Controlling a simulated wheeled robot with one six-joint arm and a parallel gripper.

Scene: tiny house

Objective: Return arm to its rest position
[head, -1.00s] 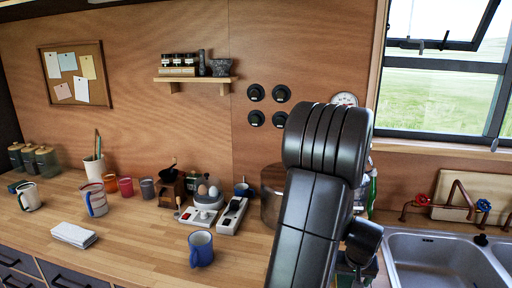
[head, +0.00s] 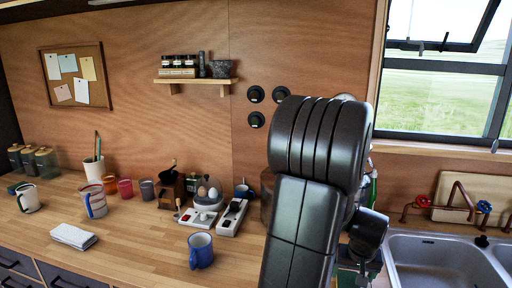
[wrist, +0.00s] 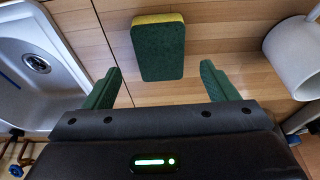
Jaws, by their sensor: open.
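My gripper (wrist: 162,85) shows in the wrist view with its two green-padded fingers spread apart. It is open, and nothing sits between the fingertips. A green and yellow sponge (wrist: 158,50) lies on the wooden counter just beyond the fingers, apart from them. In the head view my dark arm rises in front of the counter right of the middle, and its end with the gripper cannot be made out there.
A metal sink (head: 440,262) is at the right. A pale round vessel (wrist: 295,58) stands near the gripper in the wrist view.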

